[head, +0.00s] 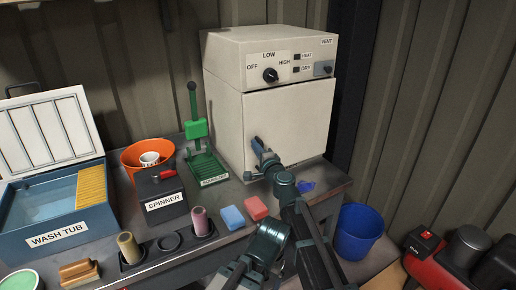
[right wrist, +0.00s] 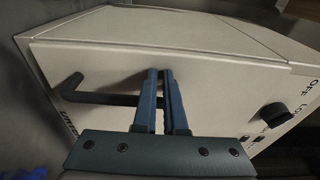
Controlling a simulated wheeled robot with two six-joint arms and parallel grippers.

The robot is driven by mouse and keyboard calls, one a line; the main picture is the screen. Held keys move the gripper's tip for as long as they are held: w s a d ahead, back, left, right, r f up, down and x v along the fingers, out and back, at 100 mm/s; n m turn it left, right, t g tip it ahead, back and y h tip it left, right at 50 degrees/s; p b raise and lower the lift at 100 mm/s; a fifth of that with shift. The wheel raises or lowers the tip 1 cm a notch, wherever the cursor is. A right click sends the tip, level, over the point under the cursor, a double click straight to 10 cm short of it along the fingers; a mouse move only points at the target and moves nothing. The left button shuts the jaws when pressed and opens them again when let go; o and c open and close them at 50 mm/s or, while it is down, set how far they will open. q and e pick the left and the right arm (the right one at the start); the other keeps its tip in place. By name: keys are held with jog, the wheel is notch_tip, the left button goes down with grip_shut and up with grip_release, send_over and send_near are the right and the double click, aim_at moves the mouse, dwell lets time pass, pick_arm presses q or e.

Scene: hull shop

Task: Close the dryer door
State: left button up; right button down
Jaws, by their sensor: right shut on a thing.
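The dryer (head: 270,55) is a cream box with a knob on its upper panel, standing at the back of the bench. Its door (head: 300,120) is the plain front panel below the controls. It looks closed or nearly closed; I cannot tell whether it is fully flush. My right gripper (head: 258,146) is at the left part of the door. In the right wrist view, its blue fingers (right wrist: 160,88) are shut on the dark door handle (right wrist: 100,98), a bent bar on the door. The handle's gripped end is hidden by the fingers. My left gripper is not in view.
A blue bucket (head: 358,232) stands right of the bench.

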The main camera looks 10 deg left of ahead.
jog(key=v, duration=1.4)
jog(key=s+d+f+n+g, duration=0.2)
jog(key=s+f+n+g, duration=0.15)
jog(key=f+n, duration=0.2)
jog(key=s+d+f+n+g, duration=0.2)
jog(key=s+f+n+g, duration=0.1)
jog(key=f+n+g, duration=0.3)
jog(key=s+d+f+g+h, duration=0.2)
jog(key=s+d+f+h, duration=0.3)
jog(key=d, duration=0.4)
jog(key=s+d+f+g+h, duration=0.35)
jog(key=s+d+f, duration=0.25)
jog(key=d, duration=0.3)
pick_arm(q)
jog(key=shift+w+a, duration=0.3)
pick_arm(e)
jog(key=s+a+n+h, duration=0.2)
jog(key=s+a+n, duration=0.2)
jog(key=a, duration=0.6)
jog(key=shift+s+r+g, duration=0.15)
jog(key=shift+s+g, duration=0.15)
jog(key=shift+s, duration=0.85)
jog(key=shift+a, duration=0.1)
